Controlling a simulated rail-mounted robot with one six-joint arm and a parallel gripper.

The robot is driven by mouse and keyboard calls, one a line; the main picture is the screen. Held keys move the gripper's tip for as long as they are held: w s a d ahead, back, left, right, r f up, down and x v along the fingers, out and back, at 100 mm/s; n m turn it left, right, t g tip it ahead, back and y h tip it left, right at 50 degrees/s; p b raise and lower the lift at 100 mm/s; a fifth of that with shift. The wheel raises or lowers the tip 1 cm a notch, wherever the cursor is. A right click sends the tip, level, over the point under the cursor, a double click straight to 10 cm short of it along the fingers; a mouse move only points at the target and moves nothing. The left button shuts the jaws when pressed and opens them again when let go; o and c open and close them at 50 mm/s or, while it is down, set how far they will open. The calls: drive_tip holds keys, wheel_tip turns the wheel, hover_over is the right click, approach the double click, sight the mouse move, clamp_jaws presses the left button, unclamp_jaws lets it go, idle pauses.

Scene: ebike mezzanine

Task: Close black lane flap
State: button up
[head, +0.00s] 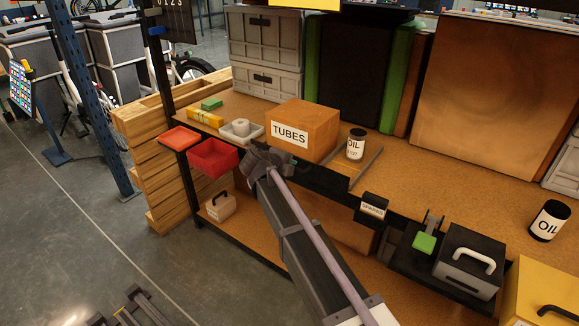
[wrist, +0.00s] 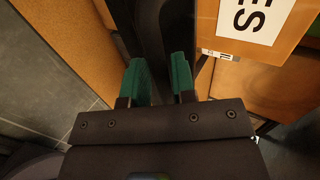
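My gripper (wrist: 162,82) has green fingertips, which stand apart in the wrist view. A black strip (wrist: 152,25) runs from the top of that view down to the gap between them; I cannot tell whether they touch it. In the head view my gripper (head: 284,160) is at the bench's front edge, in front of the TUBES box, and its fingers are mostly hidden. A dark panel (head: 325,180) lies along the edge just right of it, below the lane (head: 352,172) holding an oil can. It may be the black lane flap; its hinge and angle are unclear.
The TUBES box (head: 304,130) stands close behind my gripper. The oil can (head: 356,144) is to its right. A red bin (head: 212,158) and a white tray (head: 238,133) are to the left. A small black labelled box (head: 373,207) hangs on the front edge farther right.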

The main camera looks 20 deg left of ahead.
drive_tip(key=p+v, duration=0.5)
drive_tip(key=v, duration=0.5)
drive_tip(key=shift+s+r, duration=0.15)
drive_tip(key=shift+s, duration=0.1)
drive_tip(key=shift+a, duration=0.1)
